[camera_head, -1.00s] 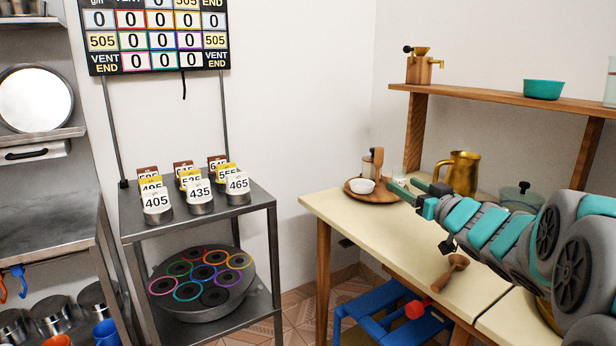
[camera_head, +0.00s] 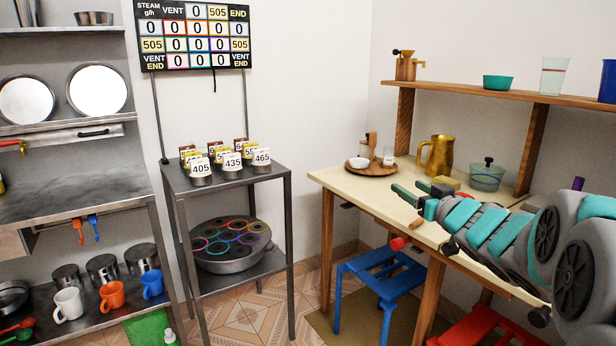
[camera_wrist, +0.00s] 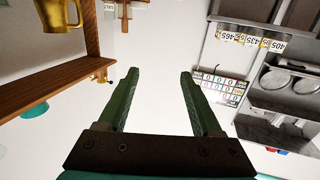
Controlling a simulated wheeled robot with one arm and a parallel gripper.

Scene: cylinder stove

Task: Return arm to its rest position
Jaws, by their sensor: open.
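My gripper (camera_head: 418,193) is in the head view above the front part of the cream table (camera_head: 345,181), its green fingers pointing left toward the stove stand. It also shows in the wrist view (camera_wrist: 152,95), where its two fingers are spread apart with nothing between them. My teal and grey arm stretches in from the right of the head view and hides part of the table. The wrist view looks tilted, with the white wall behind the fingers.
A metal stand (camera_head: 290,215) holds several numbered cylinders (camera_head: 232,161) and a round plate (camera_head: 230,245) with coloured rings. A wooden tray (camera_head: 378,172), a brass pitcher (camera_head: 437,155) and a glass pot (camera_head: 487,176) stand on the table near the gripper. A blue stool (camera_head: 378,268) is below.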

